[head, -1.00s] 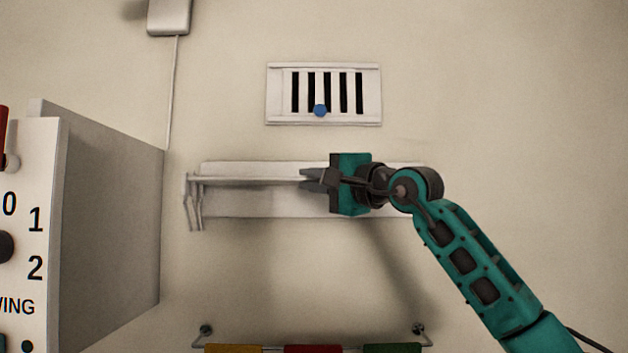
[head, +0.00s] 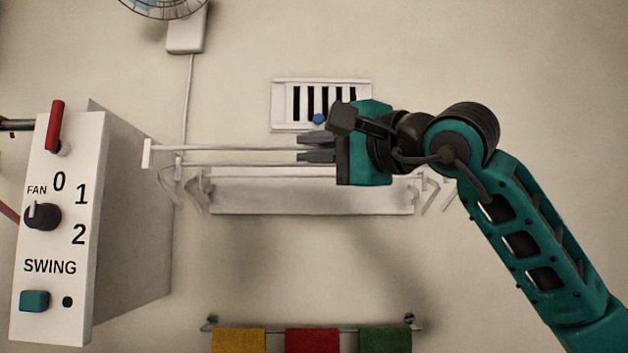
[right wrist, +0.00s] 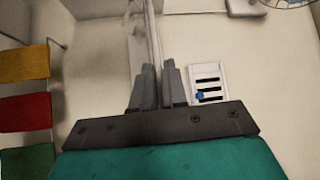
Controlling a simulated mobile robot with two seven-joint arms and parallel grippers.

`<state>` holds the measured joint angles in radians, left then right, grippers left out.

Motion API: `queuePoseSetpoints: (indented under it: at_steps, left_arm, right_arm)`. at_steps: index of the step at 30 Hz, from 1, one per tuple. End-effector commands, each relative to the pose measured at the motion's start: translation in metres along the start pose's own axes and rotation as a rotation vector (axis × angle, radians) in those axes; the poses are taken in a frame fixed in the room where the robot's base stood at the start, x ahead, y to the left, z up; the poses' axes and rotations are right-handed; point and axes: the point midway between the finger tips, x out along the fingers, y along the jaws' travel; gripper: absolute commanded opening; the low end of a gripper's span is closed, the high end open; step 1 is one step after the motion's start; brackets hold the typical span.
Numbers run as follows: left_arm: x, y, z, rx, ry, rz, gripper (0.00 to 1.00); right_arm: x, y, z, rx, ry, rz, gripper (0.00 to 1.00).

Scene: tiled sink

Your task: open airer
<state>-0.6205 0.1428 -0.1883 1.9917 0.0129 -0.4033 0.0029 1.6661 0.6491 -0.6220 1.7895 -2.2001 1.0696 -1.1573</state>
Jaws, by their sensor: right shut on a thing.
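The white airer (head: 310,196) is mounted on the wall below a vent. Its front bars (head: 215,149) stand out from the wall plate, with folding side links showing at the left and right. My right gripper (head: 305,149) is shut on the front bar, right of the bar's left end. In the right wrist view the bar (right wrist: 153,35) runs between the two fingers (right wrist: 158,85). My right gripper and forearm hide the right part of the bars. My left gripper is not in view.
A white control box (head: 60,230) with a fan knob and a red lever stands at the left. A white vent (head: 350,90) with a blue knob is above. Yellow, red (head: 312,341) and green towels hang below. A fan shows at the top left.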

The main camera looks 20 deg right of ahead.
Motion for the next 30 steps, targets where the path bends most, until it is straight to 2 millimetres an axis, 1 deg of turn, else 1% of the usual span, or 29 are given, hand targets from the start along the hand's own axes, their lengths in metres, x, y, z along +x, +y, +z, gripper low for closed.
queuePoseSetpoints:
  at_steps: [1, 3, 9, 15, 24, 25, 30]
  left_arm:
    - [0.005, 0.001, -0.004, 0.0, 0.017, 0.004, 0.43]
    - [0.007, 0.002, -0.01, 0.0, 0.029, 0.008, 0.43]
    - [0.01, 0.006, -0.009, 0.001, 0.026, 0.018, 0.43]
    - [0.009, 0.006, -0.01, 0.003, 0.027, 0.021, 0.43]
    - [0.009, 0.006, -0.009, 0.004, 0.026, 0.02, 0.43]
    - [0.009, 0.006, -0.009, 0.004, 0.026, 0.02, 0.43]
    - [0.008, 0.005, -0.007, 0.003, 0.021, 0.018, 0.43]
  right_arm:
    - [-0.009, 0.002, 0.01, -0.004, -0.001, 0.001, 0.0]
    - [-0.019, -0.002, 0.019, -0.003, -0.001, 0.002, 0.0]
    - [-0.036, -0.008, 0.036, 0.0, -0.002, 0.006, 0.0]
    - [-0.041, -0.01, 0.042, 0.002, -0.002, 0.008, 0.0]
    - [-0.041, -0.011, 0.043, 0.002, -0.003, 0.007, 0.0]
    - [-0.041, -0.011, 0.043, 0.002, -0.004, 0.007, 0.15]
    - [-0.041, -0.011, 0.042, 0.002, -0.003, 0.006, 0.29]
